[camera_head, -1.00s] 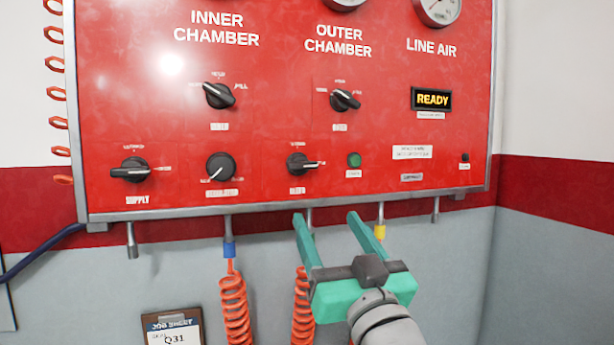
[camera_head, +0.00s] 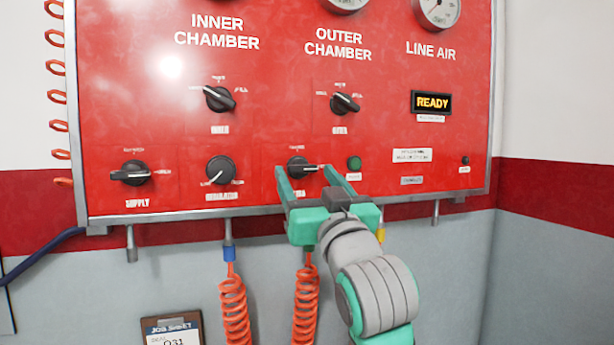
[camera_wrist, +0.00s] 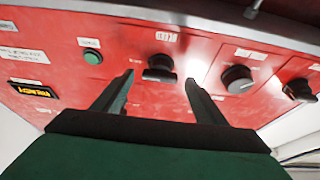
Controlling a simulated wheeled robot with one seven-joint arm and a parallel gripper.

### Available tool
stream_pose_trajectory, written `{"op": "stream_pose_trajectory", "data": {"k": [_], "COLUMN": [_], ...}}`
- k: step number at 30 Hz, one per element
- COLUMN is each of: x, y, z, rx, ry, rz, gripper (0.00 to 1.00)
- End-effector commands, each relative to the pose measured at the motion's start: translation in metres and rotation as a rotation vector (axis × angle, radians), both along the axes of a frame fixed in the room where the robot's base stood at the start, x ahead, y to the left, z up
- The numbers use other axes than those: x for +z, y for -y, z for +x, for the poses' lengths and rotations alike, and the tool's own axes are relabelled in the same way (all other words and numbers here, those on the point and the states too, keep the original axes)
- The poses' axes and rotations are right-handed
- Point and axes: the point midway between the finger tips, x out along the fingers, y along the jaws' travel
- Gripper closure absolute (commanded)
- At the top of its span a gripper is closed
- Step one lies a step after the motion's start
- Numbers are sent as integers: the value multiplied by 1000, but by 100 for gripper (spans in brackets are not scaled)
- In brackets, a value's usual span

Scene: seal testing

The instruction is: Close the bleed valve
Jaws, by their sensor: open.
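The bleed valve (camera_head: 298,167) is a black rotary knob on the lower part of the red panel, its pointer lying nearly level and pointing right. It also shows in the wrist view (camera_wrist: 159,69), between and beyond my fingertips. My gripper (camera_head: 303,168) is open and empty, its two green fingers reaching up toward the panel on either side of the knob. In the wrist view the fingertips (camera_wrist: 160,80) look short of the knob, with no contact visible. In the head view the left finger partly overlaps the knob's lower left.
Right of the bleed knob is a green button (camera_head: 354,163). To its left are a regulator knob (camera_head: 220,170) and the supply knob (camera_head: 133,173). Two chamber knobs sit above. A display reads READY (camera_head: 431,102). Orange coiled hoses (camera_head: 306,300) hang below the panel.

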Motion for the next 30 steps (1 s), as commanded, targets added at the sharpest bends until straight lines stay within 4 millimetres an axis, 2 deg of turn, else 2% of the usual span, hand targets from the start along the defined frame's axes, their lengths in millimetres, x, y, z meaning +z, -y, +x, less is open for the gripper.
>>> {"op": "stream_pose_trajectory", "data": {"k": [3,12,13,18,30], "x": [2,3,3,3,3], "y": [-2,-3,-3,-3,-1], "z": [7,8,8,8,8], "rx": [0,0,0,0,-1], "ry": [-1,-1,-1,-1,18], "rz": [0,-1,-1,0,-56], "gripper": [34,34,37,76,76]}}
